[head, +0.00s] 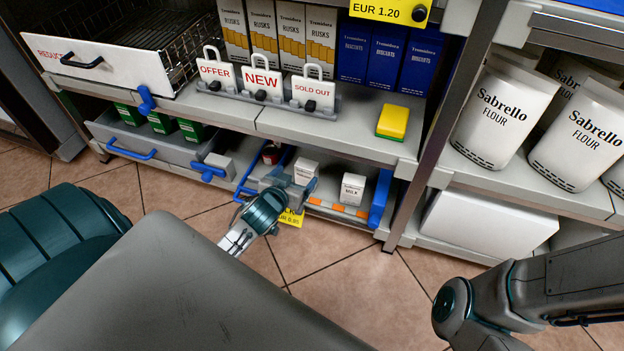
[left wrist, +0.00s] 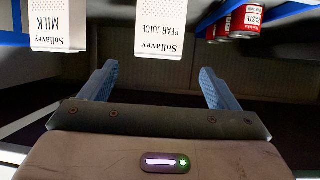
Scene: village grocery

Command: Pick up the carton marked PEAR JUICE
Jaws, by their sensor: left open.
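The white PEAR JUICE carton (left wrist: 160,30) shows at the top middle of the left wrist view, upside down, beyond and between my left fingertips. In the head view a white carton (head: 306,167) on the low shelf, just past my left gripper (head: 291,184), fits its place; its lower part is hidden by the gripper. My left gripper (left wrist: 158,84) is open, with two blue fingers apart and nothing between them. A MILK carton (head: 353,188) stands to the right on the same shelf; it also shows in the left wrist view (left wrist: 58,25). My right gripper is out of view.
Red cans (left wrist: 245,20) sit beside the juice carton. Blue dividers (head: 379,198) bound the low bay. An upper shelf (head: 350,130) with a yellow sponge (head: 393,122) and signs hangs above. A pulled-out drawer (head: 150,150) lies left. Tiled floor in front is clear.

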